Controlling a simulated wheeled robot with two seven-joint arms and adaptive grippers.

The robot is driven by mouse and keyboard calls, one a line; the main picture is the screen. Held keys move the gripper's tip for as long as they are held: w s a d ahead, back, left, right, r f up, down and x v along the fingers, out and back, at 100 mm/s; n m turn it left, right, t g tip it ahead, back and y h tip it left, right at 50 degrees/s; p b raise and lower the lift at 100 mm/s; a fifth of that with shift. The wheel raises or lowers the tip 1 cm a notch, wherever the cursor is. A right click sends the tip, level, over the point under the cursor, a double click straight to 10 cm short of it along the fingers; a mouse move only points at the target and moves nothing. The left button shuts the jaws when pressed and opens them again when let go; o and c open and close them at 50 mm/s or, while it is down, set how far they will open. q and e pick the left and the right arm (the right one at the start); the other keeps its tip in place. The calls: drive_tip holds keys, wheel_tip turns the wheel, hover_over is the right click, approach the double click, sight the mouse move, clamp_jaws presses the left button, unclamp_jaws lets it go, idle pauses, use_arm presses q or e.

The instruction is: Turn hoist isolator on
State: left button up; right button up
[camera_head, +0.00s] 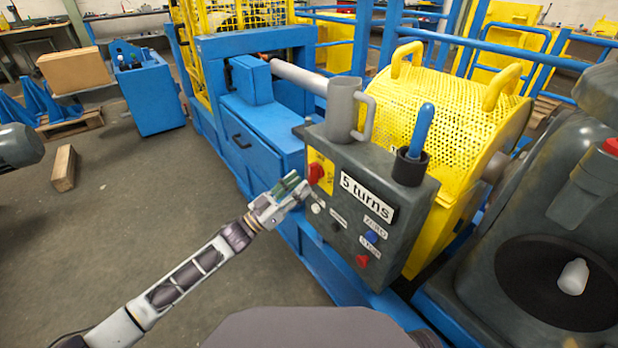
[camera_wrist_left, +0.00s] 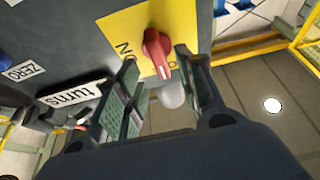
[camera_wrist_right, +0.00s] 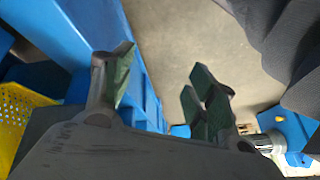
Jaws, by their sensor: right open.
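The hoist isolator is a red rotary knob (camera_head: 316,173) on a yellow plate (camera_head: 322,164), on the upper left of the grey control box (camera_head: 388,195). The knob (camera_wrist_left: 157,52) also shows in the left wrist view, just ahead of my left fingers. My left gripper (camera_head: 296,186) is open beside the knob in the head view; its two green-padded fingers (camera_wrist_left: 165,95) stand apart, with the knob between and beyond their tips. I cannot tell whether they touch it. My right gripper (camera_wrist_right: 165,85) is open and empty in the right wrist view, and is not seen in the head view.
The box carries a "5 turns" label (camera_head: 368,197), a blue button (camera_head: 371,237) and a red button (camera_head: 362,261). A grey mug (camera_head: 343,108) and a cup with a blue-handled tool (camera_head: 411,160) are on top. Yellow mesh guard (camera_head: 450,105) stands behind.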

sight(309, 175)
use_arm(q)
drive_tip(key=x, duration=0.3)
drive_tip(key=shift+w+d+r+b, duration=0.1)
drive_tip(key=shift+w+d+b, duration=0.1)
drive_tip(key=shift+b, duration=0.2)
drive_tip(key=shift+w+d+r, duration=0.2)
drive_tip(key=shift+w+d, duration=0.05)
drive_tip(key=shift+d, duration=0.15)
drive_tip(key=shift+d+r, duration=0.1)
use_arm(e)
drive_tip(key=f, duration=0.2)
drive_tip(key=shift+s+a+f+t, duration=0.1)
drive_tip(key=shift+a+f+t, duration=0.2)
drive_tip(key=shift+f, duration=0.1)
use_arm(q)
drive_tip(key=shift+c, duration=0.3)
use_arm(e)
drive_tip(key=shift+r, duration=0.1)
use_arm(q)
drive_tip(key=c, duration=0.7)
clamp_jaws()
use_arm(e)
drive_tip(key=shift+w+r, duration=0.3)
drive_tip(key=shift+w, duration=0.25)
